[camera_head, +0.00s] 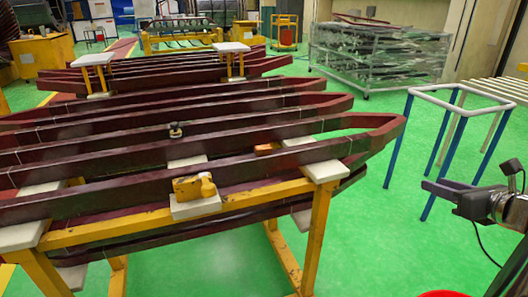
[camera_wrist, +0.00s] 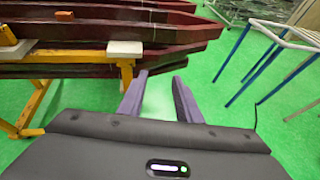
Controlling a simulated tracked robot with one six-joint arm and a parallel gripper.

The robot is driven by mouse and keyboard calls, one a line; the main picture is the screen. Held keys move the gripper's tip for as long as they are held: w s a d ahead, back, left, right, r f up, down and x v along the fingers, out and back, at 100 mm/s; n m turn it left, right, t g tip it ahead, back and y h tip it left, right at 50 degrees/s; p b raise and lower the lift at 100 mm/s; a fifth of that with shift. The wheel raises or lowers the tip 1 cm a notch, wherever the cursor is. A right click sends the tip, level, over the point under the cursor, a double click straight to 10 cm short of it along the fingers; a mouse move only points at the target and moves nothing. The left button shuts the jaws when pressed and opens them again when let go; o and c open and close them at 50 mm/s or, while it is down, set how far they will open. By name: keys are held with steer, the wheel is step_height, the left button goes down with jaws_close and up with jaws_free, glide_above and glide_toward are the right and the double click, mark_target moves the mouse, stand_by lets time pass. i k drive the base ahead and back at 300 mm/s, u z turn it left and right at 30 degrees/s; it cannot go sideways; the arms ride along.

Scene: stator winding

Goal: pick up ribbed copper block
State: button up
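A small copper-orange block (camera_head: 268,148) lies between the dark red bars near their right end in the head view. Ribs on it are too small to make out. A larger yellow-orange block (camera_head: 194,187) sits on a pale pad at the front of the bars. In the head view my gripper (camera_head: 432,186) is at the right, well away from both blocks.
Long dark red bars (camera_head: 110,193) rest on a yellow frame (camera_head: 316,225) with pale pads (camera_head: 325,171). A blue-legged stand with a white top frame (camera_head: 463,94) is behind my gripper. A wire cage (camera_head: 375,60) stands farther back. Green floor lies open between bars and stand.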

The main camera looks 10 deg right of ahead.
mark_target(263, 150)
steer(key=u, duration=1.95)
steer(key=i, duration=1.2)
steer(key=z, duration=1.55)
